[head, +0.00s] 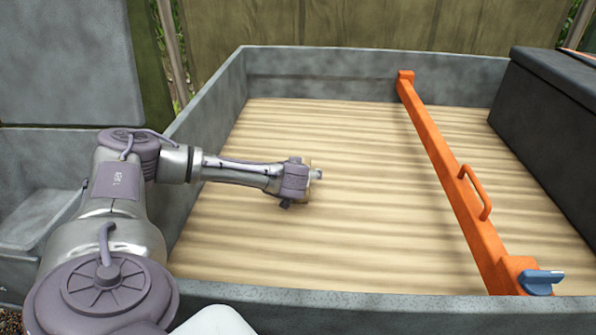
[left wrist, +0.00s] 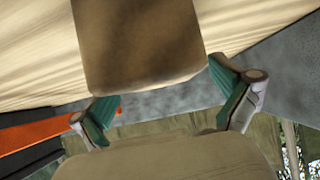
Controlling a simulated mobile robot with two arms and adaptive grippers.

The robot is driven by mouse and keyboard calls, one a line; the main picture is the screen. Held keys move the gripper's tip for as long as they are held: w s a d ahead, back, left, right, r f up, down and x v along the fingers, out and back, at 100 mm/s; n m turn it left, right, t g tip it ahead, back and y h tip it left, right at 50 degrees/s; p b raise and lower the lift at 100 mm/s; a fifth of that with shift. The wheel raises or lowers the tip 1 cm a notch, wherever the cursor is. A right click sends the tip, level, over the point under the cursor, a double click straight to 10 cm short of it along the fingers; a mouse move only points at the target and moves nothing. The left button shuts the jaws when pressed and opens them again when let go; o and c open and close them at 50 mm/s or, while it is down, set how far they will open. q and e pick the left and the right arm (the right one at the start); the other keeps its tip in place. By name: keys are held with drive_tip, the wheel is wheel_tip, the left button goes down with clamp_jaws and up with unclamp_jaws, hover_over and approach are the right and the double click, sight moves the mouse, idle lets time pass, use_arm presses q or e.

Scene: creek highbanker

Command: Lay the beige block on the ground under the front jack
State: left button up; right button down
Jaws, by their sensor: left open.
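My left gripper (head: 315,174) reaches in from the left over the tan floor of a grey-walled bed in the head view. In the left wrist view its two green-padded fingers (left wrist: 163,84) stand apart with nothing clamped between them. A brownish-beige block (left wrist: 140,38) shows close beyond the fingertips, its near edge about level with them; I cannot tell whether they touch. In the head view the block is mostly or wholly hidden behind the gripper. I cannot make out the front jack in either view. My right gripper is not in view.
The bed's grey wall (head: 340,305) runs along the front and left. An orange bar (head: 440,150) with a handle crosses the bed, with a blue lever (head: 540,281) at its near end. A dark box (head: 545,125) stands at the right. The floor (head: 330,245) near the gripper is clear.

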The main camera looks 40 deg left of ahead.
use_arm(q)
drive_tip(key=c, duration=1.7)
